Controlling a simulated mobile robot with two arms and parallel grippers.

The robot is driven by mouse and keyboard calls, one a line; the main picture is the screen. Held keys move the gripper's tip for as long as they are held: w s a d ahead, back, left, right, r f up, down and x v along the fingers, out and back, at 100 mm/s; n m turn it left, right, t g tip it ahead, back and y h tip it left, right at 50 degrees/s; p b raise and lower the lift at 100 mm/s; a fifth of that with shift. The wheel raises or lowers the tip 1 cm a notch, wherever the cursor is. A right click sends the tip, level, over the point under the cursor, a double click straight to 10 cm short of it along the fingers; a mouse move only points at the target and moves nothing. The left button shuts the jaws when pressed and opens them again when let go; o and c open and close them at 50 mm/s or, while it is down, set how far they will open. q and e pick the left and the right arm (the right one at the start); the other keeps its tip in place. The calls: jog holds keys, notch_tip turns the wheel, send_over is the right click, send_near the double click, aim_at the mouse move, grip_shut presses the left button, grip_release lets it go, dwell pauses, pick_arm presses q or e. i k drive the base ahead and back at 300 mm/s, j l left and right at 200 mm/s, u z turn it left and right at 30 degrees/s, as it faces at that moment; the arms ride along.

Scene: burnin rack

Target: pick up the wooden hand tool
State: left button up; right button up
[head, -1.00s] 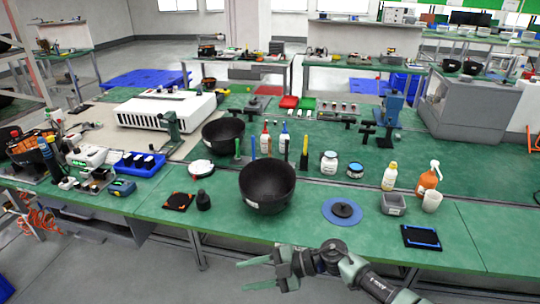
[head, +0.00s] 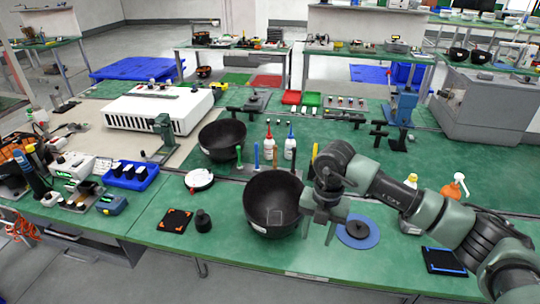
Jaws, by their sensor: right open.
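A thin brownish upright handle (head: 276,156), which looks like the wooden hand tool, stands behind the front black bowl (head: 262,222). It is small in the picture and its lower end is hard to make out. A green handle (head: 239,155), a blue handle (head: 257,156) and a yellow one (head: 314,152) stand in the same row. My right gripper (head: 320,226) is open and empty, fingers pointing down, at the right side of the front bowl as seen here. It is apart from the brown handle. My left gripper is not in view.
A red-capped bottle (head: 269,150) and a white bottle (head: 290,146) stand close to the handles. A second black bowl (head: 222,141) is behind left. A blue disc (head: 358,232) lies right of my gripper. My right arm hides part of the table's right side.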

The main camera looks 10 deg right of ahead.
aim_at(274, 146)
jog(key=i, duration=1.5)
